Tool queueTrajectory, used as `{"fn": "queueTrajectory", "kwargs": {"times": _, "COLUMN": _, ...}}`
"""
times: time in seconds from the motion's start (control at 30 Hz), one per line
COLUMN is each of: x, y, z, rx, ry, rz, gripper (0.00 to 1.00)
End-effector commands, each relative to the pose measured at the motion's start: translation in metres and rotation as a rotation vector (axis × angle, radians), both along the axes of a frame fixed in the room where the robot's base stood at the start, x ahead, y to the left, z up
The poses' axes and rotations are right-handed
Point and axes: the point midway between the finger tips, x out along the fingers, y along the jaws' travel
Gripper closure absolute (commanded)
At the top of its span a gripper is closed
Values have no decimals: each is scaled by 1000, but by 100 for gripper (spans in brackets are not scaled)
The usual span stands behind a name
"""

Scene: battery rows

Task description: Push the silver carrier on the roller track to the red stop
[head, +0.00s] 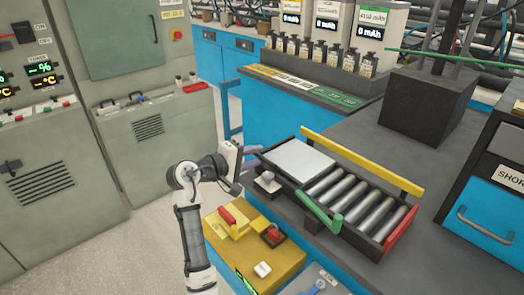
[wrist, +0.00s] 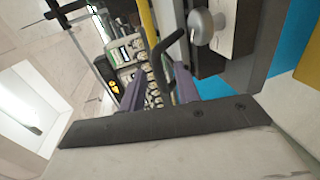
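The silver carrier (head: 298,159) is a flat pale plate at the left end of the roller track (head: 352,201), with bare rollers to its right. The red stop (head: 401,230) closes the track's right end. A grey round knob (head: 267,179) stands at the track's near left corner; a similar knob shows in the wrist view (wrist: 204,24). My gripper (head: 252,158) is just left of the track's left end, close to the carrier. In the wrist view its purple fingers (wrist: 158,90) stand apart, with a dark bent rod (wrist: 165,58) showing between them. Contact with the carrier cannot be told.
A green lever (head: 319,211) crosses the track's near side. A yellow rail (head: 360,160) runs along its far side. A yellow box (head: 250,250) with red handles sits below in front. A dark block (head: 425,100) stands behind on the bench. Bare bench lies beyond the rail.

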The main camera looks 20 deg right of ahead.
Motion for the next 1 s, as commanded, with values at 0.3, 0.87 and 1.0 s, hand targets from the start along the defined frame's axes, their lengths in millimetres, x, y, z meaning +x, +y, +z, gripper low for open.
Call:
{"fn": "queueTrajectory", "kwargs": {"times": 0.3, "x": 12, "y": -32, "z": -7, "rx": 0, "ry": 0, "rz": 1, "gripper": 68}}
{"fn": "queueTrajectory", "kwargs": {"times": 0.87, "x": 13, "y": -34, "z": -8, "rx": 0, "ry": -1, "rz": 2, "gripper": 100}}
{"fn": "queueTrajectory", "kwargs": {"times": 1.0, "x": 13, "y": -34, "z": -8, "rx": 0, "ry": -1, "rz": 2, "gripper": 100}}
